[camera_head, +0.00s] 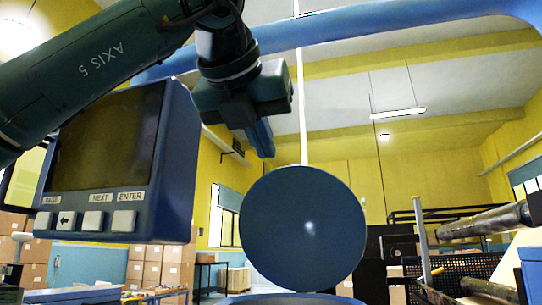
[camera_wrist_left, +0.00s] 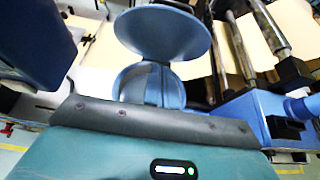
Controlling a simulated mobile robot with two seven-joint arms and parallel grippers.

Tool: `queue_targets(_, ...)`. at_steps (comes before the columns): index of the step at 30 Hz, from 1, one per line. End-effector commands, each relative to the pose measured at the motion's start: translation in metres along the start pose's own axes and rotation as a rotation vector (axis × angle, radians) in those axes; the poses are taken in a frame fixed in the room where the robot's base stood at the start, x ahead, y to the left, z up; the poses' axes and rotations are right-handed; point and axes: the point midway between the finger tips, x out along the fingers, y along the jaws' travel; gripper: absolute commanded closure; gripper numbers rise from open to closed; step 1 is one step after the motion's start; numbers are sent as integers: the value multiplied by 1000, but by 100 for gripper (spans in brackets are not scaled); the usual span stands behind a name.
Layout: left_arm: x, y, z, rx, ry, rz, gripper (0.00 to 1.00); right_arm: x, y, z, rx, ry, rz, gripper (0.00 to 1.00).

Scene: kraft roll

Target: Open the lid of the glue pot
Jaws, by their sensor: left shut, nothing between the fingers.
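The glue pot's lid (camera_head: 303,228) is a round blue disc. In the head view it stands raised, nearly face-on, above the pot (camera_head: 285,299), whose blue rim just shows at the bottom edge. In the left wrist view the lid (camera_wrist_left: 163,30) is tilted up at the top, with the round blue pot (camera_wrist_left: 128,84) below it. My left gripper (camera_head: 266,152) is shut and empty, pointing down just above and left of the lid's upper edge. I see a small gap there in the picture. Its fingers (camera_wrist_left: 155,84) partly cover the pot in the wrist view. My right gripper is not in view.
A blue control panel with a dark screen (camera_head: 105,140) and buttons stands close on the left, beside my left arm. A thick blue tube (camera_head: 360,24) crosses overhead. Rollers (camera_head: 485,222) and a dark perforated guard (camera_head: 462,272) stand at the right. Cardboard boxes (camera_head: 165,262) stand behind.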

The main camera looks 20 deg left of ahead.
Motion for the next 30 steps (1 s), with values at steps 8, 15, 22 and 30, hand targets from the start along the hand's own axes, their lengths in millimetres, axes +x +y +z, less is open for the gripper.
queue_targets(8,57,0,2,1,4,1,100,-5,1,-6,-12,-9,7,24)
queue_targets(15,96,0,17,-1,2,0,100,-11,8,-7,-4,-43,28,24)
queue_targets(22,112,0,29,0,1,0,100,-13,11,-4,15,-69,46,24)
queue_targets(30,115,0,29,0,0,0,100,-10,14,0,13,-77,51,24)
